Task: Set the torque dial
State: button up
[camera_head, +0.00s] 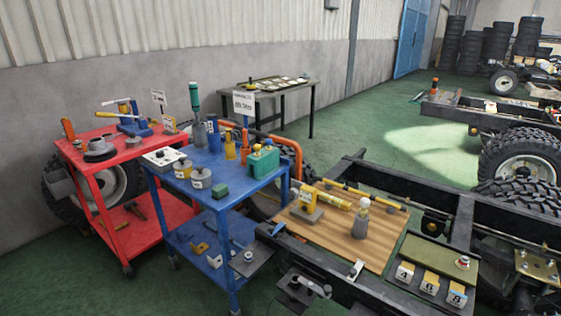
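A small pale round knob with a red part (462,262) sits at the right end of a flat olive-green panel (432,250) on the black chassis frame. It looks like the torque dial, but its pointer is too small to read. Three yellow and white number blocks stand along the panel's front edge: 4 (404,272), 6 (429,283) and 8 (456,294). The knob is behind the 8 block. I cannot make out my gripper in this view.
A wooden board (345,250) on the chassis holds a yellow block on a grey base (307,205), a yellow cylinder (333,200) and a grey, pale-topped bottle (360,220). A blue cart (225,200) and red cart (95,160) with tools stand left. Green floor (420,145) is open behind.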

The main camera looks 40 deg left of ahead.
aim_at(160, 153)
jog(key=k, duration=0.5)
jog(key=u, duration=3.1)
jog(key=k, duration=0.9)
jog(key=z, duration=1)
jog(key=i, duration=1.1)
jog(key=u, duration=0.75)
jog(key=i, duration=1.3)
jog(key=u, duration=0.5)
